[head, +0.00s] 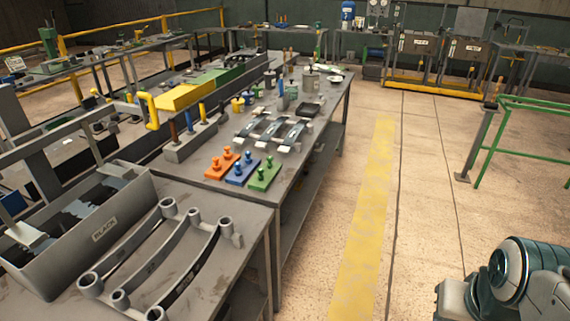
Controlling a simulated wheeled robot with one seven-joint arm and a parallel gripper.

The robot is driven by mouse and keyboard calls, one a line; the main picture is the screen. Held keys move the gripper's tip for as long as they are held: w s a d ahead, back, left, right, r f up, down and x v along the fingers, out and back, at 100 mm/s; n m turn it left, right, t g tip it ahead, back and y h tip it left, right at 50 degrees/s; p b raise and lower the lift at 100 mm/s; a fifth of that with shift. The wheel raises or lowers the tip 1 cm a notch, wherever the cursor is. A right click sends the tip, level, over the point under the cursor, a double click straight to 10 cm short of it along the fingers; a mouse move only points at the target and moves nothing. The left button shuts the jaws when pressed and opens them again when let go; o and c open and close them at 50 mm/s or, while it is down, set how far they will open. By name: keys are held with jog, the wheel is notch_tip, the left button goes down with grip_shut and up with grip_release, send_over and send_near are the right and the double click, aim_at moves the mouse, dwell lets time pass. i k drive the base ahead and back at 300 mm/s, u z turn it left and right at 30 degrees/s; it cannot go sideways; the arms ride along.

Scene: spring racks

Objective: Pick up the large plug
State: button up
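On the long grey workbench (190,165) are three small coloured boards with upright knobbed pegs that look like plugs. The orange board (221,163) is leftmost, the blue board (241,172) is in the middle, and the green board (264,174) is on the right. Each seems to carry a pair of pegs in its own colour. The pegs are too small to tell which one is the large plug. Part of my arm shows at the bottom right, over the floor and well away from the boards. My gripper is not in view.
A nearer bench holds curved leaf springs (150,262) and a grey bin marked BLACK (105,229). Behind the boards lie metal spring parts (271,130), a dark tray (307,109) and several canisters. A floor aisle with a yellow stripe (364,220) is clear on the right.

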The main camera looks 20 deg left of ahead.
aim_at(216, 166)
jog(key=z, duration=0.25)
jog(key=i, duration=1.55)
jog(key=u, duration=1.1)
jog(key=i, duration=1.05)
jog(key=u, duration=1.6)
jog(key=i, duration=0.55)
jog(key=u, duration=0.55)
